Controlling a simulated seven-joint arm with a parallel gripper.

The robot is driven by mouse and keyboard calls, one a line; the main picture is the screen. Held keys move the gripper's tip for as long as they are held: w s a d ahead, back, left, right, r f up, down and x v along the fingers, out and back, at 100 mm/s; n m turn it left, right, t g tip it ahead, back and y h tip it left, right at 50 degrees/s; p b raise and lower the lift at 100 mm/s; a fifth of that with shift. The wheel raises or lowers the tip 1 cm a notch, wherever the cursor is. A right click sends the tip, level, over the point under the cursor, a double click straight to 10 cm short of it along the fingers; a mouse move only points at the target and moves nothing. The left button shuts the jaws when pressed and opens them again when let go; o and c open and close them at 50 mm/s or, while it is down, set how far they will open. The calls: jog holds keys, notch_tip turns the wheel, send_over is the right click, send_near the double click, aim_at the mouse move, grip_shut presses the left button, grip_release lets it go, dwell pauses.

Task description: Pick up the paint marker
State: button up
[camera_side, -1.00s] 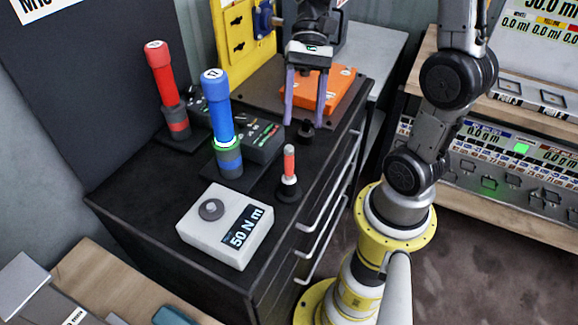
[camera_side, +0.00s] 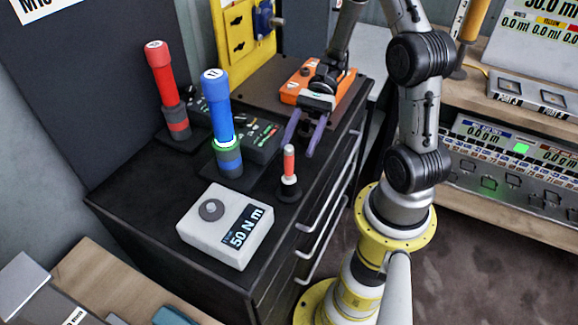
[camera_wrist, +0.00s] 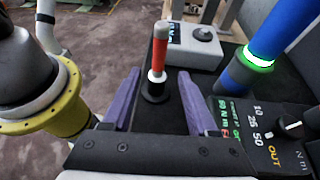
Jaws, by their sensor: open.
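In the wrist view the marker (camera_wrist: 159,48) stands beyond the fingertips, in line with the gap between the fingers (camera_wrist: 158,92). Nothing is between the fingers, and they appear apart from the marker.
A blue-handled tool (camera_side: 217,105) and a red-handled tool (camera_side: 163,80) stand upright to the left. A white box reading 50 N m (camera_side: 225,226) lies in front. An orange block (camera_side: 302,82) is behind. The cabinet's right edge is close to the marker.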

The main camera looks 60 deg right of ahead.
aim_at(289, 168)
jog(key=shift+x, duration=3.35)
jog(key=shift+s+r, duration=0.1)
jog(key=shift+r, duration=0.05)
jog(key=shift+c, duration=0.2)
grip_shut()
